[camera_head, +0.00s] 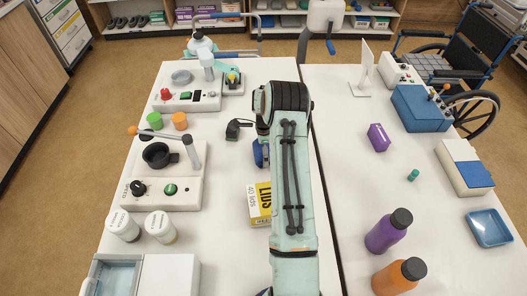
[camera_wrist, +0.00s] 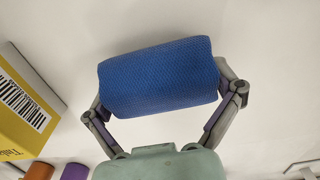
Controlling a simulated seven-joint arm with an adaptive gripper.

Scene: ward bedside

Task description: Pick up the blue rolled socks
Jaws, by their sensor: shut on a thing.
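The blue rolled socks (camera_wrist: 158,76) fill the upper middle of the wrist view as a textured blue roll, lying crosswise. My gripper (camera_wrist: 160,105) has one finger at each end of the roll and is shut on it. In the head view only a small blue part of the socks (camera_head: 258,154) shows at the left edge of my arm; the arm hides the rest and most of the gripper. Whether the roll touches the white table top is not clear.
A yellow and white box (camera_head: 260,204) lies close by; it also shows in the wrist view (camera_wrist: 22,105). Switch panels (camera_head: 160,192) and white-lidded jars (camera_head: 161,227) stand left. Purple (camera_head: 388,232) and orange (camera_head: 399,277) bottles stand right, near a blue tray (camera_head: 489,228).

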